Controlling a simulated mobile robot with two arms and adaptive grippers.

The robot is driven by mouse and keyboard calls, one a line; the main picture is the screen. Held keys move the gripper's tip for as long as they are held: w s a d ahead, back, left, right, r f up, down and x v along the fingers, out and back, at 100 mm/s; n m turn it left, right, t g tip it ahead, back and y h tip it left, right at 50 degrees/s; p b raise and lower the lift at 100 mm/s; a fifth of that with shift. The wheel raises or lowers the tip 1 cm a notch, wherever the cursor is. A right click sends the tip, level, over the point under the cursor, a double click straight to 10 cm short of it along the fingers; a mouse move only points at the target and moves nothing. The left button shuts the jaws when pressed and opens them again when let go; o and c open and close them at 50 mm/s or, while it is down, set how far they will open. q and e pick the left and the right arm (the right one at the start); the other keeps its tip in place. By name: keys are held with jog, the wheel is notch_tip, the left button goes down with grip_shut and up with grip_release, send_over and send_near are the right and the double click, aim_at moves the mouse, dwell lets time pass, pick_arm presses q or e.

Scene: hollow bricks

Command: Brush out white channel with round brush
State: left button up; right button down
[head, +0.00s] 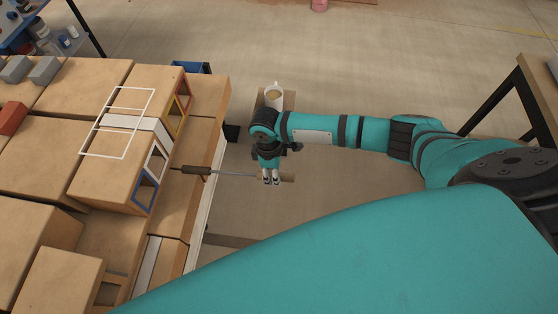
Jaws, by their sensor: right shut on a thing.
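My right gripper (270,181) is shut on the pale handle (287,178) of the round brush. The brush's thin rod runs left to its dark round head (196,170), which is in the open air right of the bricks. The white-framed channel (156,162) is in the end face of a large hollow brick, with a blue-framed channel (145,193) just below it in the picture. A yellow-framed channel (177,104) is further up. The brush head appears apart from the white channel, to its right and slightly lower. The channel's inside is too small to judge. My left gripper is not in view.
Large tan bricks (87,87) fill the left side. A thin white outline (153,98) lies over the brick tops. Grey blocks (44,70) and a red block (12,118) rest on top. A table (540,85) stands at right.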

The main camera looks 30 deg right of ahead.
jog(key=shift+w+a+f+b, duration=0.1)
jog(key=shift+w+a+b, duration=0.3)
jog(key=shift+a+b, duration=0.15)
jog(key=shift+w+a+f+b, duration=0.1)
jog(key=shift+w+a+b, duration=0.3)
jog(key=shift+a, duration=0.25)
jog(key=shift+w+a+r+b, duration=0.15)
jog(key=shift+w+a+b, duration=0.5)
jog(key=shift+a+b, duration=0.25)
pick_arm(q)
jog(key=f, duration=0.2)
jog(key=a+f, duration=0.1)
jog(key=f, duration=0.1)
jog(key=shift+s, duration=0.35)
pick_arm(e)
jog(key=shift+a, duration=0.1)
jog(key=c, duration=1.6)
grip_release()
jog(key=shift+c, duration=0.2)
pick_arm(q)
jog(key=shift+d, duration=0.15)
pick_arm(e)
jog(key=shift+r, duration=0.1)
grip_shut()
